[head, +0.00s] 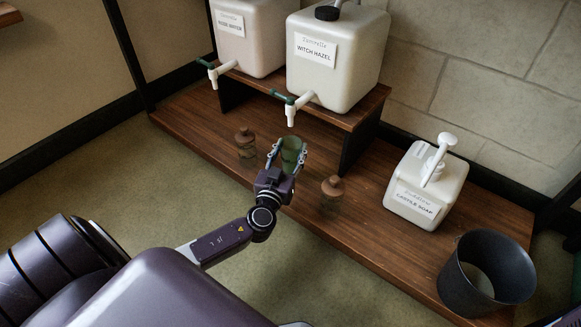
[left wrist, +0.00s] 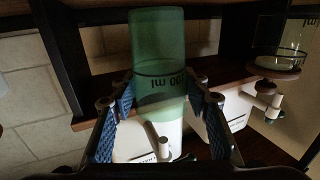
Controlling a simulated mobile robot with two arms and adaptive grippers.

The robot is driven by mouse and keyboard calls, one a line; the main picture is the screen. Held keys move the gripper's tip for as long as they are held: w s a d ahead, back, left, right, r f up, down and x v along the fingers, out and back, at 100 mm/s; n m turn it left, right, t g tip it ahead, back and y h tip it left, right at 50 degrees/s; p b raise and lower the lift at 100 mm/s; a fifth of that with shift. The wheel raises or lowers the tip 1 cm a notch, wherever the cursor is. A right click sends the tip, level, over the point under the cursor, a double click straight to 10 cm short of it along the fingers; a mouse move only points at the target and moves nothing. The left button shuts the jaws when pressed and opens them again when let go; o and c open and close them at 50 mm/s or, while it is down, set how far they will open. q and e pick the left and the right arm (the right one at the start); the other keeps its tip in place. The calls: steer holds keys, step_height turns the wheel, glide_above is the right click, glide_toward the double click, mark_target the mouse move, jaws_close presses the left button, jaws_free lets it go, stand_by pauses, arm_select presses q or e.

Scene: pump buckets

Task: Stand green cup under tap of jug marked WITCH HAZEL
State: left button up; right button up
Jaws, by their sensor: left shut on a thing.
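My left gripper (head: 288,155) is shut on the green cup (head: 291,150), a translucent cup. The cup also shows between the blue finger pads in the left wrist view (left wrist: 158,60), with a ml marking on its side. The cream jug marked WITCH HAZEL (head: 335,62) stands on a raised wooden shelf. Its white tap (head: 291,112) has a green lever and points down over the front edge. In the head view the cup is just below the tap's spout, apart from it; their exact alignment in depth is unclear. My right gripper is not in view.
A jug marked ROSE WATER (head: 248,40) stands left on the shelf (head: 355,115). Two brown-lidded bottles, one left (head: 245,145) and one right (head: 332,192), flank the cup on the lower board (head: 385,235). A CASTILE SOAP pump jug (head: 424,185) and a dark bucket (head: 462,285) stand right.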

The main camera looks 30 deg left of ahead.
mark_target(288, 166)
arm_select(q)
step_height(288, 166, down, 4)
steer(key=b, duration=0.2)
steer(key=shift+f+b, duration=0.1)
steer(key=shift+b, duration=0.3)
steer(key=o, duration=1.1)
steer(key=shift+o, duration=0.2)
